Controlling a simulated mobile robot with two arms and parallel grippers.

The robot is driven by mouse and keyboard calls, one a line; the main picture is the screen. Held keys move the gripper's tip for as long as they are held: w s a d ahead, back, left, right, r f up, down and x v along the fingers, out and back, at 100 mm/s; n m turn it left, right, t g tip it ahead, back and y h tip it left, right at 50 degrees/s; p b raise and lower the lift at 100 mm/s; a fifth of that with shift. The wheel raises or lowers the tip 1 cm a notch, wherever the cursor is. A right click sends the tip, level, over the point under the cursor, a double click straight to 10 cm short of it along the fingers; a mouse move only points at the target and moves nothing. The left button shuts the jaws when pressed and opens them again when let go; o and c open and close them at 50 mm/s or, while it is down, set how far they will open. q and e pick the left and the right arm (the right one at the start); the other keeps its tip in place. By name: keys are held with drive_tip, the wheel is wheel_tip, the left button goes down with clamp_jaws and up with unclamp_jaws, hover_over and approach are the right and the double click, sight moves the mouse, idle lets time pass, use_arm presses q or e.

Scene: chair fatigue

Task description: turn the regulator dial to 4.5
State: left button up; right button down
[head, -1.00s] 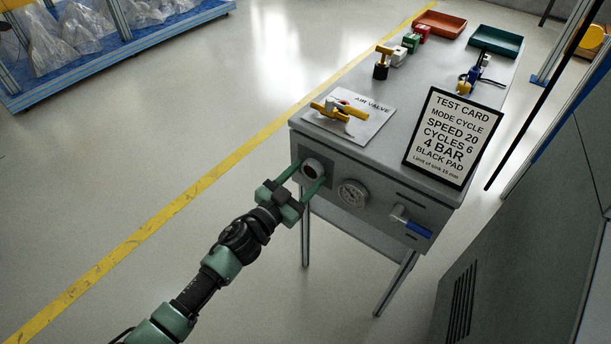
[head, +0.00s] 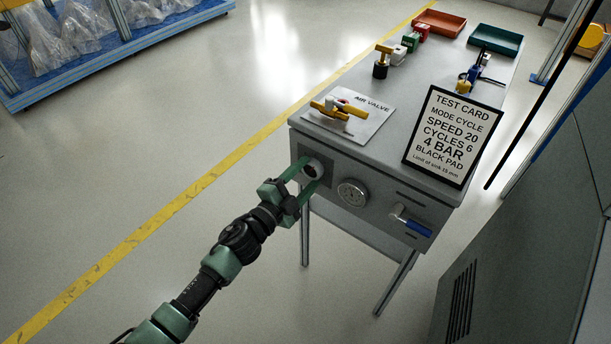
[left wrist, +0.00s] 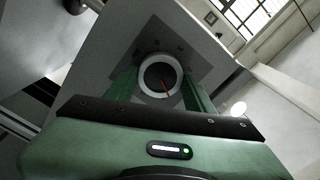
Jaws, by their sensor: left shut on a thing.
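The regulator dial (head: 314,170) is a round knob with a pale rim on the front panel of the grey bench, at its left end. My left gripper (head: 312,174) is shut on it, one finger on each side. The scale numbers are too small to read. A round pressure gauge (head: 353,193) sits right of the dial; its reading is not legible. My right gripper is not in view.
A blue-handled valve (head: 413,224) sticks out at the panel's right. On the bench top (head: 385,85) are a yellow air valve handle (head: 340,109), a test card (head: 453,137) reading 4 BAR, small blocks, an orange tray (head: 439,24) and a green tray (head: 495,41).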

use_arm(q)
drive_tip(key=shift+f+m, duration=0.1)
drive_tip(key=shift+m, duration=0.8)
drive_tip(key=m+b, duration=0.1)
drive_tip(key=m, duration=0.2)
drive_tip(key=shift+f+m, duration=0.1)
drive_tip(key=shift+m, duration=1.5)
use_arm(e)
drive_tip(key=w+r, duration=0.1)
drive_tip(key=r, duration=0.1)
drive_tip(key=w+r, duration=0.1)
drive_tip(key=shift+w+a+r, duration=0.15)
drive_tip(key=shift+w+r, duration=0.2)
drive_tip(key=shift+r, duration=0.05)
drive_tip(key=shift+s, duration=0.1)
use_arm(q)
drive_tip(key=o, duration=1.4)
drive_tip(key=shift+c, duration=0.2)
